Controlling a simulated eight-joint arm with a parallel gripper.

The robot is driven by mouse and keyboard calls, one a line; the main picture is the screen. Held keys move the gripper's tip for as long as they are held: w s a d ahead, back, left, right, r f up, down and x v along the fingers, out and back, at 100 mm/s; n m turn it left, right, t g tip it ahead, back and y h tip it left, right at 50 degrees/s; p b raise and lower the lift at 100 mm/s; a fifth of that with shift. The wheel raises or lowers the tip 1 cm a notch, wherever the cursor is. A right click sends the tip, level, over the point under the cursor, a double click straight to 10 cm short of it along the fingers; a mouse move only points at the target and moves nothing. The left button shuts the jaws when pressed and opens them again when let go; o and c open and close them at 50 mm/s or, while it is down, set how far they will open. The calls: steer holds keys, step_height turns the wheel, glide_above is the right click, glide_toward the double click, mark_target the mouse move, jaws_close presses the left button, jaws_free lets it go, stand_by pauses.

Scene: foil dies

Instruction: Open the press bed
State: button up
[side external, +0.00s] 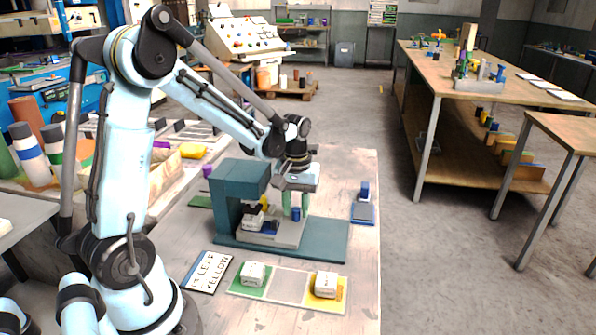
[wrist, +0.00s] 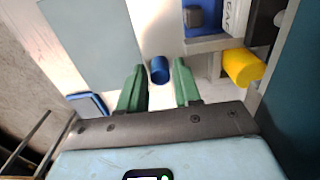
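The press (side external: 238,180) is a teal C-shaped frame on a teal base plate (side external: 325,240). Its light grey bed (side external: 287,236) lies on that plate, partly beneath the head and extending to the right. A blue upright peg (side external: 296,214) stands at the bed's right side; it also shows in the wrist view (wrist: 159,70). My gripper (side external: 295,208) points down over it with green fingers apart, one on each side. The wrist view shows my gripper (wrist: 158,90) with gaps between the peg and both fingers. A yellow cylinder (wrist: 243,67) is to the right in the wrist view.
A dark-and-white block (side external: 253,218) and blue block (side external: 269,228) sit on the bed. In front lie a lettered card (side external: 207,272) and white blocks on green (side external: 252,274) and yellow (side external: 326,284) pads. A blue tray (side external: 363,213) is right. The plate's right part is bare.

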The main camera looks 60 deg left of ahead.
jaws_close()
stand_by(0.3)
